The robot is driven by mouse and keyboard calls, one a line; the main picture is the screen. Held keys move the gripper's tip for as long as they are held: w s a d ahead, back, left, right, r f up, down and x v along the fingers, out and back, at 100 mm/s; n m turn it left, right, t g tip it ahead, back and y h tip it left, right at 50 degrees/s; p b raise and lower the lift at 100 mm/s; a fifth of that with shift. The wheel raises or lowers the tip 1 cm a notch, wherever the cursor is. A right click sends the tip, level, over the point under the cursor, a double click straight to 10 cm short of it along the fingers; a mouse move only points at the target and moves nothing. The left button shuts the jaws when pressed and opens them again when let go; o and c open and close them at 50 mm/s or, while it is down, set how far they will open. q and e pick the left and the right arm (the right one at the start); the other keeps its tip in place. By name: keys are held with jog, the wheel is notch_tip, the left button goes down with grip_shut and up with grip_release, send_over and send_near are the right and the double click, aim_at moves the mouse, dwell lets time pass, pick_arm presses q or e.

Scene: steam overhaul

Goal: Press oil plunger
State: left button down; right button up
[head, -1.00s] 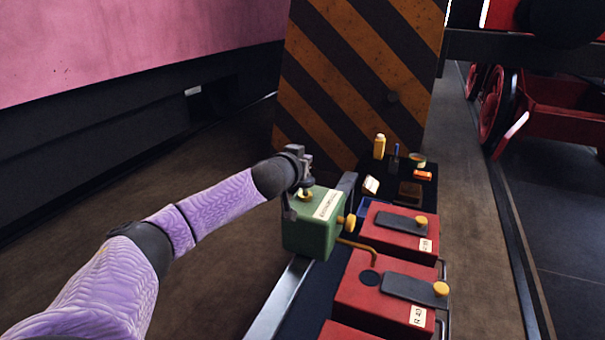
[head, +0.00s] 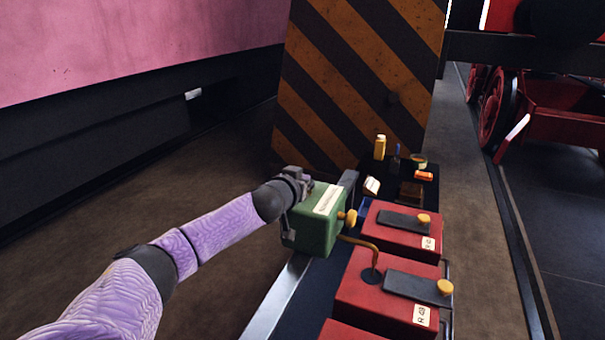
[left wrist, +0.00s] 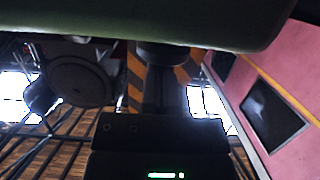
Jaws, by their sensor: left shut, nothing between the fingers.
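The green oil box (head: 317,222) with a white label on its top stands on the left edge of the bench. A brass knob (head: 350,217) sits on its right side, and a thin brass spout (head: 362,243) reaches over a red box (head: 385,294). My left gripper (head: 298,188) is shut with nothing in it, low at the top left of the green box. The plunger is hidden behind or under the gripper, so contact cannot be told. In the left wrist view a green surface (left wrist: 150,18) fills the top. My right gripper is not in view.
Another red box (head: 400,230) with a dark lid stands behind the first. A dark tray at the back holds a yellow bottle (head: 380,147) and small items. A striped panel (head: 350,80) rises behind. The floor left of the bench is clear.

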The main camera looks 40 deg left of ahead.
pick_arm(q)
jog(key=shift+f, duration=0.1)
jog(key=r+p, duration=0.4)
jog(key=p, duration=0.1)
jog(key=shift+s+d+r, duration=0.15)
jog(key=shift+s+r, duration=0.2)
jog(key=shift+s, duration=0.05)
jog(key=v, duration=0.9)
jog(key=shift+f, duration=0.15)
dwell(0.6)
notch_tip(320, 180, up, 3)
jog(key=shift+s+f+b, duration=0.1)
jog(key=shift+s+b, duration=0.05)
jog(key=shift+b, duration=0.35)
